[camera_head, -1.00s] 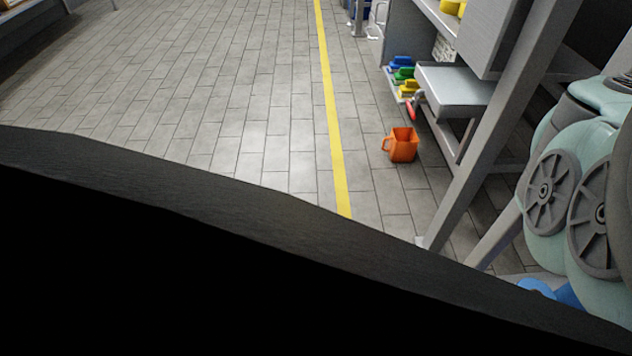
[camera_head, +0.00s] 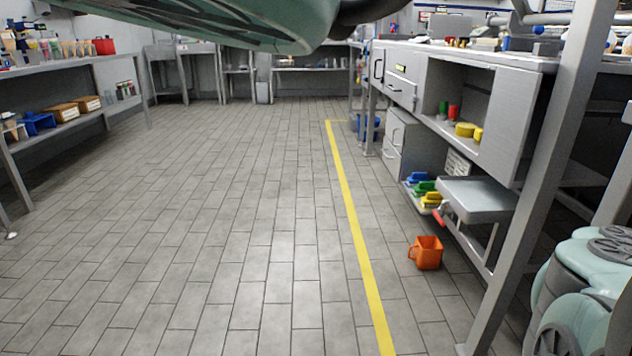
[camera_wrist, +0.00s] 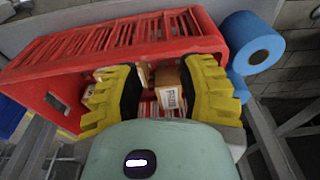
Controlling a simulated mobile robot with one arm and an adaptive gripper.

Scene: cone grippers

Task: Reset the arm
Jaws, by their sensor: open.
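My gripper (camera_wrist: 157,95) shows in the wrist view with two yellow ribbed fingers with dark inner pads. The fingers stand apart and nothing is held between them. Beyond them is a red slatted crate (camera_wrist: 50,63) with small cardboard boxes (camera_wrist: 169,90) inside. Whether the fingertips touch the crate or boxes I cannot tell. In the head view my own pale green arm link (camera_head: 210,20) crosses the top edge, and the gripper itself is not seen there.
A blue roll (camera_wrist: 252,42) stands right of the crate. In the head view, an orange container (camera_head: 428,254) is on the floor right of a yellow line (camera_head: 352,215). A workbench (camera_head: 420,85) lines the right, a shelf (camera_head: 75,68) the left. The middle floor is clear.

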